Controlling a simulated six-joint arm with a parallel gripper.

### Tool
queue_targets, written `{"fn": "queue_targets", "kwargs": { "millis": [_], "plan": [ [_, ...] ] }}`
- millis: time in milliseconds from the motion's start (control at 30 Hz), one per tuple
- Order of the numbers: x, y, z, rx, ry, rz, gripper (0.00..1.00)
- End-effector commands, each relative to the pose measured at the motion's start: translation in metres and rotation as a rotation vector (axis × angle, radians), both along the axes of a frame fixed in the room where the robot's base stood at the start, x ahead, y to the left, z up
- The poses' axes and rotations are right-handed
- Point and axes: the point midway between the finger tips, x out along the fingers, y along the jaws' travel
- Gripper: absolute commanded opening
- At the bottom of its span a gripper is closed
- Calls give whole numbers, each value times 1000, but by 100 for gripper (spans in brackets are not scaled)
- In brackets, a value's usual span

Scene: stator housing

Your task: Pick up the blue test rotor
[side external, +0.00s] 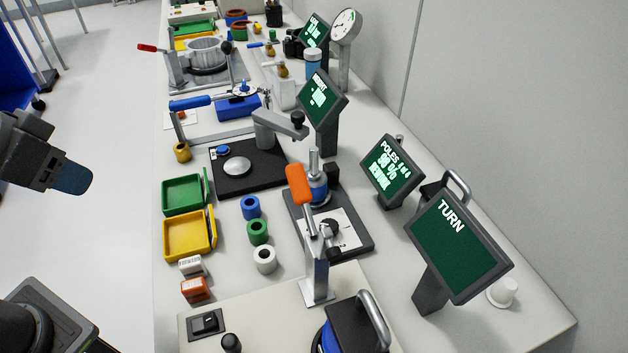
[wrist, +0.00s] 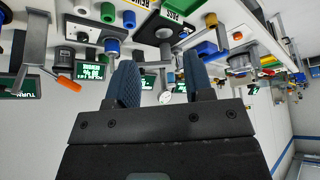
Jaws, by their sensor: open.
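A short blue hollow cylinder (side external: 251,207) stands on the bench, in line with a green one (side external: 258,232) and a white one (side external: 264,260). Another blue part (side external: 318,188) sits on the spindle of a black test stand behind an orange-handled clamp; I cannot tell for sure which blue piece is the test rotor. In the wrist view, which looks upside down, a blue cylinder (wrist: 128,19) shows beside a green one. My gripper (side external: 72,178) hangs at the left, off the bench and well away from these parts. Its blue fingers (wrist: 163,75) are apart and empty.
A green tray (side external: 183,210) and a yellow tray (side external: 164,236) lie near the bench's left edge. The orange-handled clamp (side external: 315,270) stands upright right of the cylinders. Tilted screens (side external: 459,243) line the back. Open floor lies between my gripper and the bench.

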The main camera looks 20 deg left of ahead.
Motion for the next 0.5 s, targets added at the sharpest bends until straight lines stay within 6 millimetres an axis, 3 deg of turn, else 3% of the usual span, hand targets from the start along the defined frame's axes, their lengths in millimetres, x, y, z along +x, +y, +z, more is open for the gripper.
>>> {"fn": "queue_targets", "kwargs": {
  "millis": [167,300,500],
  "plan": [
    [24,-6,23,-43,32,57,47],
    [67,-21,55,-114,94,171,47],
    [140,-52,85,-203,192,369,47]
  ]
}}
